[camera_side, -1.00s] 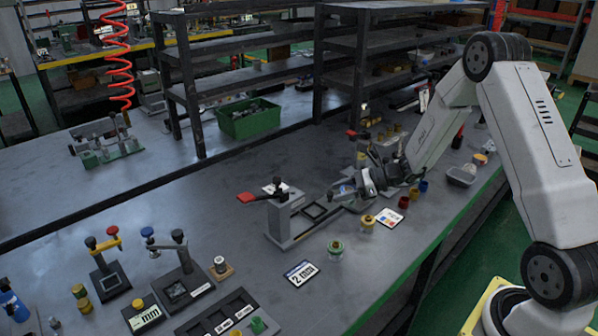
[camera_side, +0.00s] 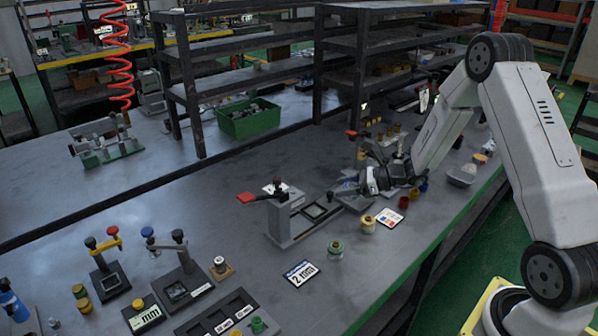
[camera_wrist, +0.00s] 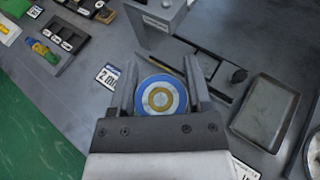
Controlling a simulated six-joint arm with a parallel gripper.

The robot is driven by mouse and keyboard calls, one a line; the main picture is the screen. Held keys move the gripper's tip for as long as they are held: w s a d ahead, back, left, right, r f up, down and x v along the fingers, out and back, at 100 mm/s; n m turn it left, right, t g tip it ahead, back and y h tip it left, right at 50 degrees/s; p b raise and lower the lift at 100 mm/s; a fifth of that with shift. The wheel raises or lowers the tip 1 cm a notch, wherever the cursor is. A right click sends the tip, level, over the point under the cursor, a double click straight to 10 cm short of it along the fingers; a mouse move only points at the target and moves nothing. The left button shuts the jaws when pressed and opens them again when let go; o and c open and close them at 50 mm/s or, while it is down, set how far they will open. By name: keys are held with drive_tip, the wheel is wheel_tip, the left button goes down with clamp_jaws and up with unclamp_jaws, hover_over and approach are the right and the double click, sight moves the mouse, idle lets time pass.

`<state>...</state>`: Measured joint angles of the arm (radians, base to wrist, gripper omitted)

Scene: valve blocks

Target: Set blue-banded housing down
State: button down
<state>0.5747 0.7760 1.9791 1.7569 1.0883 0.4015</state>
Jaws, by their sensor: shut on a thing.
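The blue-banded housing (camera_wrist: 160,96) shows end-on in the wrist view as a round piece with a blue outer ring, a pale ring and a gold ring inside. My gripper (camera_wrist: 160,88) is shut on it, with one finger on each side. In the side view my gripper (camera_side: 347,188) is low over the bench beside the grey press fixture (camera_side: 288,218) with the red handle. The housing is too small and covered to make out there. I cannot tell whether its underside touches anything.
A dark shallow tray (camera_wrist: 265,112) lies right of my gripper in the wrist view. The bench left of the press has free room.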

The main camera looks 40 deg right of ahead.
drive_tip(key=d+f+m+t+h, duration=0.2)
drive_tip(key=d+m+h, duration=0.5)
drive_tip(key=d, duration=0.4)
drive_tip(key=shift+s+d+t+h, duration=0.3)
drive_tip(key=shift+s+d+h, duration=0.1)
drive_tip(key=shift+s+h, duration=0.1)
drive_tip(key=shift+w+f, duration=0.1)
drive_tip(key=w+d+f, duration=0.1)
drive_tip(key=w+f, duration=0.1)
drive_tip(key=w, duration=0.1)
drive_tip(key=w+d+f, duration=0.2)
drive_tip(key=w+f, duration=0.1)
drive_tip(key=w, duration=0.1)
drive_tip(key=w+d+f, duration=0.1)
drive_tip(key=w+f, duration=0.2)
drive_tip(key=w, duration=0.1)
drive_tip(key=shift+w+d, duration=0.15)
drive_tip(key=shift+d, duration=0.15)
drive_tip(key=shift+w+d+f, duration=0.25)
drive_tip(key=shift+w+f, duration=0.35)
drive_tip(key=shift+f, duration=0.1)
drive_tip(key=shift+f, duration=0.1)
